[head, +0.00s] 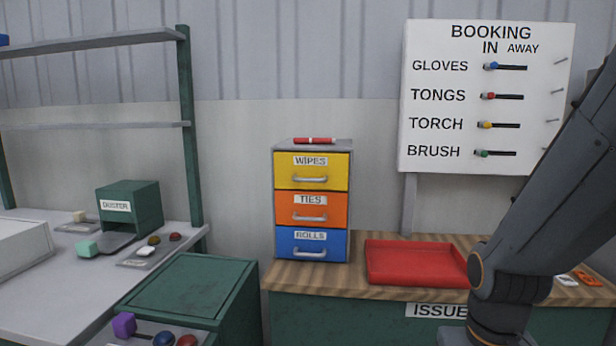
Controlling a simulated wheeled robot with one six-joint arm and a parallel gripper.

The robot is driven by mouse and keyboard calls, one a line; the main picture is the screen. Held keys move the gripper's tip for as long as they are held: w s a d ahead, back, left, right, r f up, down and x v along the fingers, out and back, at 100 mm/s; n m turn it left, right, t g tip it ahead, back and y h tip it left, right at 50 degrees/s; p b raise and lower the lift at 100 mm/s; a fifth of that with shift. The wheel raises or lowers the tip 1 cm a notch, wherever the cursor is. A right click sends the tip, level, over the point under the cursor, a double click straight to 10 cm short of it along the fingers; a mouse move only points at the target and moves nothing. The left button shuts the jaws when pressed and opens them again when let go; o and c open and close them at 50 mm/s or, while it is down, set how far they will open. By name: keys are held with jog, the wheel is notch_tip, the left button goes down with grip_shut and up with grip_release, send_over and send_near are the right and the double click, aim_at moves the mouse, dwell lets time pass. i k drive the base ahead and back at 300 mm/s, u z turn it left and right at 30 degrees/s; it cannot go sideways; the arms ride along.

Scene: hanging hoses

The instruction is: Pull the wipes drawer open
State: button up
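The wipes drawer (312,172) is the yellow top drawer of a small grey cabinet (346,144) in the head view. It has a white label reading WIPES and a silver bar handle (310,180). It looks shut, its front level with the drawers below. The orange ties drawer (311,207) and the blue rolls drawer (311,245) also look shut. My arm rises at the right side of the picture, well away from the cabinet. My gripper is outside the picture.
A red marker-like rod (314,140) lies on the cabinet's top. A red tray (415,263) sits on the wooden counter (345,279) just right of the cabinet. A booking board (480,95) stands behind. A green bin (190,287) stands front left. The space before the drawers looks clear.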

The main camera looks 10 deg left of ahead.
aim_at(321, 171)
jog(key=z, duration=0.35)
jog(key=i, duration=1)
jog(key=u, duration=0.5)
